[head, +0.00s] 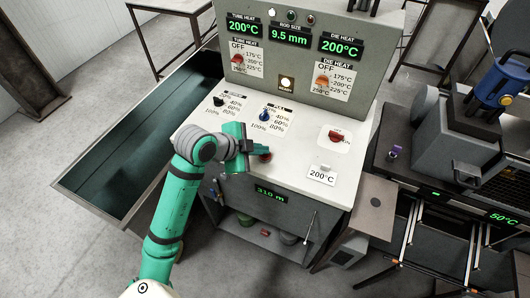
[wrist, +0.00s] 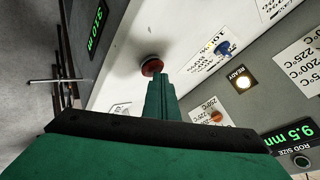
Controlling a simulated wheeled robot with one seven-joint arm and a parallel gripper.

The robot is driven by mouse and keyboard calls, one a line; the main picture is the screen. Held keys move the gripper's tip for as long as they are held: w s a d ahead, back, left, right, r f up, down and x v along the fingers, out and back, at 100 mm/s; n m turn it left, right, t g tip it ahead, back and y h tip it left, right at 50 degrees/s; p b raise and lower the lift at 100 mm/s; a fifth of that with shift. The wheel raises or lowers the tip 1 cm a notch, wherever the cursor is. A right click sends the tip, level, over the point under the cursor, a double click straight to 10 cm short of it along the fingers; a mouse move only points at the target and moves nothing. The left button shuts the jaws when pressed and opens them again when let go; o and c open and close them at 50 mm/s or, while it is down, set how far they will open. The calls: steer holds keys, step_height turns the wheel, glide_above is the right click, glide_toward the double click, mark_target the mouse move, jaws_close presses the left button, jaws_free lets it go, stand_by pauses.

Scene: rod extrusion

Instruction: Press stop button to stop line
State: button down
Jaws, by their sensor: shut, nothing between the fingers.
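A red round button (head: 264,157) sits on the white sloping top of the control console (head: 300,180), near its front edge. It also shows in the wrist view (wrist: 151,66), directly past my fingertips. In the wrist view the green fingers (wrist: 163,80) overlap the button's lower edge. I cannot tell whether they touch it or stand just short of it. The arm hides part of the panel left of the button.
A blue knob (head: 264,115) and a black knob (head: 218,101) lie behind. The upright panel rises at the back, with a lit READY lamp (head: 286,83). A dark trough (head: 130,150) runs along the left.

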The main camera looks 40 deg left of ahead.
mark_target(262, 157)
stand_by(0.3)
steer(key=shift+r, duration=0.9)
steer(key=shift+r, duration=2.5)
